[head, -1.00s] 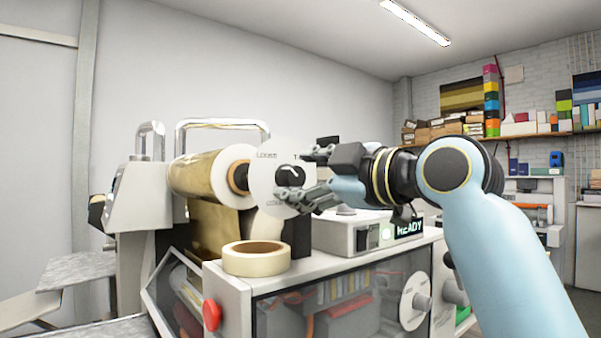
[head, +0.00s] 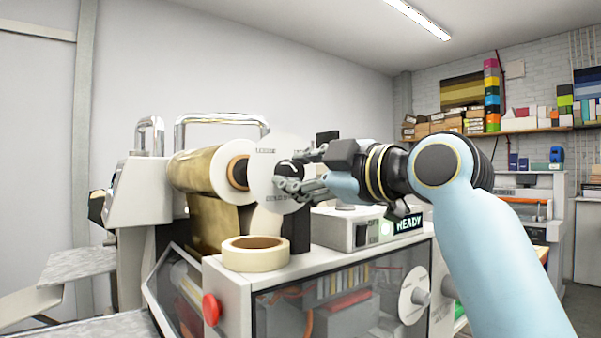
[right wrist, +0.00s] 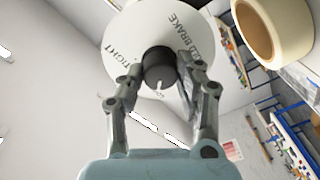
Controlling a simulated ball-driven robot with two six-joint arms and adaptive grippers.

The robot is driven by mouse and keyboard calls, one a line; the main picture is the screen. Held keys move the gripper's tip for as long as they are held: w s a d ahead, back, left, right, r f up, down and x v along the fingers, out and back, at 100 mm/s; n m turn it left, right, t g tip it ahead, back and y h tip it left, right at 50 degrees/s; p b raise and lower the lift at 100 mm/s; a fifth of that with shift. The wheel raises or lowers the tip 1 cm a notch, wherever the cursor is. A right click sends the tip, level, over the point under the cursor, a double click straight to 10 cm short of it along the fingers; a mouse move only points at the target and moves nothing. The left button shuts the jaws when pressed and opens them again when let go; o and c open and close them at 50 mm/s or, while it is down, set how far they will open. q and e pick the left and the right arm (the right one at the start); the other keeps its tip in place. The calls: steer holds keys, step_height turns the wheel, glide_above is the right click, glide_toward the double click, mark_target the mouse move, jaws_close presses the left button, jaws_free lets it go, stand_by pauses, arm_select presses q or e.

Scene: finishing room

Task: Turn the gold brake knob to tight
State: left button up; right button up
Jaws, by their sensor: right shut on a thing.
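The brake knob (right wrist: 159,68) is black with a white pointer line, at the middle of a round white dial (right wrist: 135,38). In the right wrist view the dial reads "TIGHT" at left and "LD BRAKE" at upper right. The pointer aims down, toward small blurred lettering and away from "TIGHT". My right gripper (right wrist: 158,78) has a finger on each side of the knob and is shut on it. In the head view the right gripper (head: 300,172) covers most of the knob in front of the dial (head: 262,178). My left gripper is out of view.
A gold foil roll (head: 205,172) sits directly left of the dial. A tape roll (head: 254,252) lies on the machine top below it. A box with a "READY" display (head: 408,223) stands below my right forearm. A red button (head: 211,309) is on the machine's front.

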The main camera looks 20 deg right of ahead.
steer(key=shift+m, duration=0.3)
steer(key=m+p, duration=0.3)
steer(key=m, duration=0.2)
steer(key=shift+m+t, duration=0.3)
steer(key=m+p, duration=0.3)
steer(key=m, duration=0.2)
steer(key=shift+m+p, duration=0.3)
steer(key=shift+m, duration=0.1)
steer(key=m+p, duration=0.1)
steer(key=m, duration=0.2)
steer(key=shift+f+m+h+p, duration=0.1)
steer(key=shift+m+h+p, duration=0.2)
steer(key=shift+h+p, duration=0.1)
steer(key=shift+m+t, duration=0.3)
steer(key=shift+m, duration=1.2)
steer(key=shift+f+p, duration=0.1)
steer(key=shift+p, duration=0.2)
steer(key=o, duration=1.1)
steer(key=shift+o, duration=0.2)
steer(key=v, duration=1.2)
